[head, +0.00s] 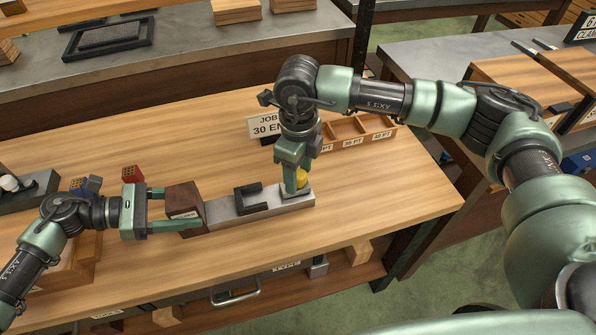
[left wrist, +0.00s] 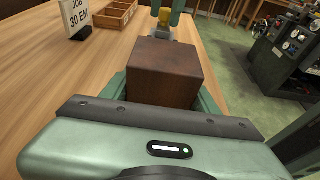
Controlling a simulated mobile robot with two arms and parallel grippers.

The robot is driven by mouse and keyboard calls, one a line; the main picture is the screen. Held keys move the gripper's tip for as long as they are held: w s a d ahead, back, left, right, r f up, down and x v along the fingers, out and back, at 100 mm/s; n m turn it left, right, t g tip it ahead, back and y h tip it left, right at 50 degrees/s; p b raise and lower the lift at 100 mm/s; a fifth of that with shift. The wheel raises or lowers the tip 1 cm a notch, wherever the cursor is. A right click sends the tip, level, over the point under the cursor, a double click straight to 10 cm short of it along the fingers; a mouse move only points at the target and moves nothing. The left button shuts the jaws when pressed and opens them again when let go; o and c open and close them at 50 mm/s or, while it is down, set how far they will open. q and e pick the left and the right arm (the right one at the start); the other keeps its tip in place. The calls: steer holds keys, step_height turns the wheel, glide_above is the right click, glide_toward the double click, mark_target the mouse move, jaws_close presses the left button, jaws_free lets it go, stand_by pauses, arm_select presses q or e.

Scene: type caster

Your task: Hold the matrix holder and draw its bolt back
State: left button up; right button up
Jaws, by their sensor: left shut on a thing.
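The matrix holder is a long grey metal bar (head: 226,211) on the wooden bench, with a dark brown block (head: 183,199) at its left end and a black U-shaped piece on top. The block fills the middle of the left wrist view (left wrist: 165,72). My left gripper (head: 178,207) is shut on this block, one finger on each side. A yellow knob (head: 302,177), seemingly the bolt's, stands at the bar's right end; it also shows in the left wrist view (left wrist: 165,17). My right gripper (head: 293,178) points down at the knob; its fingers partly hide it, and their grip is unclear.
A sign reading JOB 30 EM (head: 267,127) and a wooden compartment tray (head: 352,130) stand behind the holder.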

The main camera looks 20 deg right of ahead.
mark_target(299, 173)
step_height(299, 173, up, 12)
stand_by(0.6)
stand_by(0.5)
arm_select(q)
steer(key=o, duration=1.5)
